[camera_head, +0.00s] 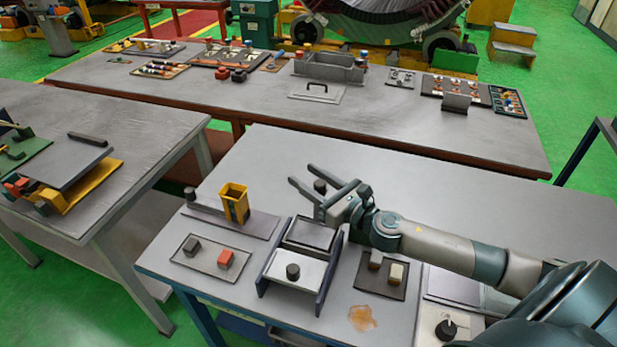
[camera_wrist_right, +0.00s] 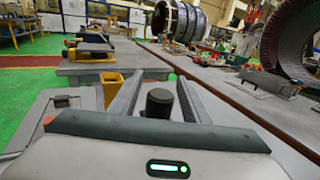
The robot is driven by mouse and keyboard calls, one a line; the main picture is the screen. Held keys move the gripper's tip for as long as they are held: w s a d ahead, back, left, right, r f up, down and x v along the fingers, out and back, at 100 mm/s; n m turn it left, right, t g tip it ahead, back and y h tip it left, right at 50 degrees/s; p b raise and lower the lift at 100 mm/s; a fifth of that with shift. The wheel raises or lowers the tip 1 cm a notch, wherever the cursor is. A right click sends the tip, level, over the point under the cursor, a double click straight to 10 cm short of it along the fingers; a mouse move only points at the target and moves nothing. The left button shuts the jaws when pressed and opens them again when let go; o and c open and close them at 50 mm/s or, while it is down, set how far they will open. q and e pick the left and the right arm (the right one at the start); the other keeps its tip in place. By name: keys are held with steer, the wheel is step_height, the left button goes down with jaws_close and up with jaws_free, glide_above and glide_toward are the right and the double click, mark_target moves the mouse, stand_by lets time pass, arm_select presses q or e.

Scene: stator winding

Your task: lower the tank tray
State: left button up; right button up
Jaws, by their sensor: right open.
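A dark tank-like unit with two side walls (camera_head: 325,274) stands on the near table. I cannot tell which part is the tank tray. My right gripper (camera_head: 303,174) is open behind the unit, its fingers pointing to the back left. A black cylindrical knob (camera_head: 320,186) stands between the fingers; it also shows in the right wrist view (camera_wrist_right: 160,102), apart from both fingers. What carries this knob is hidden. My left gripper is not in view.
A yellow cup (camera_head: 234,204) stands left of the unit. A mat (camera_head: 210,257) with a black and a red block lies at the front left. Another mat (camera_head: 381,277) with blocks and an orange-brown stain (camera_head: 362,318) lie to the right. The table's back right is clear.

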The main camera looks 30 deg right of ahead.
jaws_close()
arm_select(q)
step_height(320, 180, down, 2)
steer(key=shift+b, duration=1)
arm_select(e)
step_height(320, 180, down, 3)
steer(key=shift+r, duration=0.15)
jaws_free()
arm_select(q)
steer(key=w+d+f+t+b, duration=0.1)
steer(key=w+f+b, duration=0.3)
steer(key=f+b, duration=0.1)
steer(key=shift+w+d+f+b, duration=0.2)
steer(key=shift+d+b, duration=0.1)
steer(key=shift+b, duration=0.4)
arm_select(e)
steer(key=v, duration=1.7)
steer(key=shift+s, duration=0.25)
